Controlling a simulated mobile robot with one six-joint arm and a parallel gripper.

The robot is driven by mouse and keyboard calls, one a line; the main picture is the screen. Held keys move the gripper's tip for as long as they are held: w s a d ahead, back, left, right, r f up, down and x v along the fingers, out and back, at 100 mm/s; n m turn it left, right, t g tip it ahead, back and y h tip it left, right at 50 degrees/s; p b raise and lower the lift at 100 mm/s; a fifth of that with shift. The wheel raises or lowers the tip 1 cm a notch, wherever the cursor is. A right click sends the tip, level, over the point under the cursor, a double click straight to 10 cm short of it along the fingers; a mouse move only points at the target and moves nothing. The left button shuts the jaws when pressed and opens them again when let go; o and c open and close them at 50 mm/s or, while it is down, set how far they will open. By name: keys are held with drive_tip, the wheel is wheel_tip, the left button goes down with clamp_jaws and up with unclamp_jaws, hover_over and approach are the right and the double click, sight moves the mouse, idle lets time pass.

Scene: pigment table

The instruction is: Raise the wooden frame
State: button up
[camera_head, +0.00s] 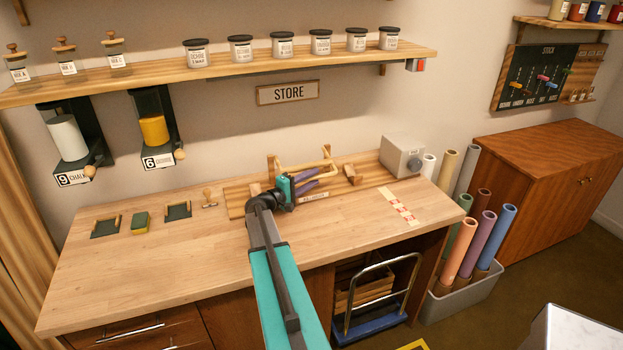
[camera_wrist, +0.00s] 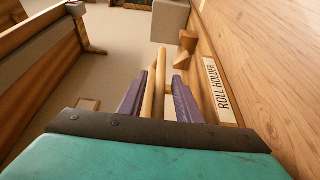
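The wooden frame (camera_head: 326,154) is a light wood bar with end pieces at the roll holder, at the back of the worktop. My gripper (camera_head: 318,176) has teal housing and purple fingers, and reaches in at the frame's front. In the wrist view, pale wooden bars (camera_wrist: 160,85) of the frame run between the two purple fingers of my gripper (camera_wrist: 158,95). The fingers are apart, with a visible gap beside the right finger. Whether the left finger touches a bar is not clear. My gripper and arm hide part of the holder in the head view.
The roll holder's wooden base (camera_head: 375,173) runs along the back of the worktop (camera_head: 150,265), with a grey box (camera_head: 402,154) at its right end. A small wooden block (camera_head: 352,174) stands on the base. A shelf of jars (camera_head: 250,67) hangs above. The front worktop is mostly clear.

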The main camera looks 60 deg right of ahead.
drive_tip(key=shift+c, duration=0.4)
clamp_jaws()
